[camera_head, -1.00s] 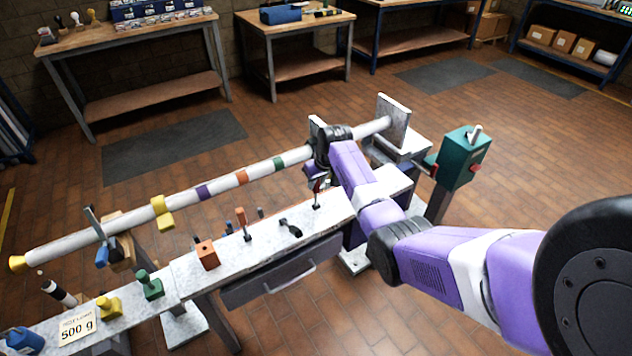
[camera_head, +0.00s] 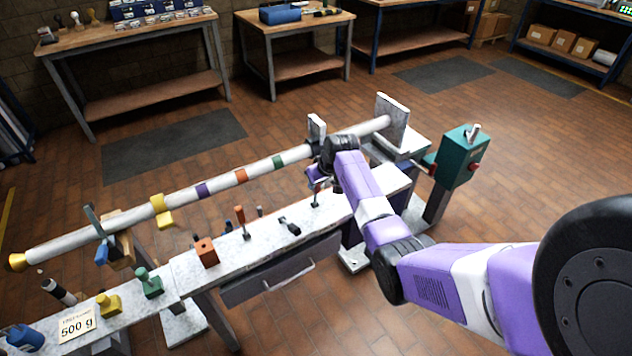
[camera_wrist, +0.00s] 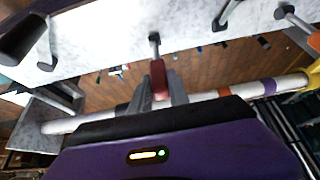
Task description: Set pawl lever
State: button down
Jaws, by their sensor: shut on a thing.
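The pawl lever (camera_wrist: 157,72) has a red grip on a grey stem rising from the pale bench top; I take this to be the lever of the task. My gripper (camera_wrist: 162,90) has its grey fingers on both sides of the red grip in the wrist view and is shut on it. In the head view my gripper (camera_head: 317,182) is small and partly hidden by my purple wrist, just above the lever's foot (camera_head: 315,204) near the bench's right part. The lever's exact tilt is hard to tell.
A long white mast (camera_head: 130,220) with coloured bands runs behind the bench (camera_head: 270,258). An orange-handled lever (camera_head: 240,220), a black clip (camera_head: 290,226) and an orange block (camera_head: 205,251) stand left of my gripper. A teal box (camera_head: 460,155) stands to the right.

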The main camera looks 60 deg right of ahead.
aim_at(318, 192)
jog(key=s+t, duration=0.1)
jog(key=s+a+f+t+h+b, duration=0.1)
jog(key=s+a+b, duration=0.1)
jog(key=shift+f+t+h, duration=0.25)
jog(key=shift+t+h, duration=0.15)
jog(key=s+a+f+t+h+b, duration=0.3)
jog(key=s+f+t+b, duration=0.1)
jog(key=b, duration=1.9)
jog(key=shift+s+f+t+h, duration=0.4)
jog(key=shift+s+t, duration=0.1)
jog(key=shift+t, duration=0.7)
jog(key=shift+b, duration=0.45)
jog(key=shift+s, duration=0.1)
jog(key=c, duration=1.2)
grip_release()
jog(key=shift+c, duration=0.2)
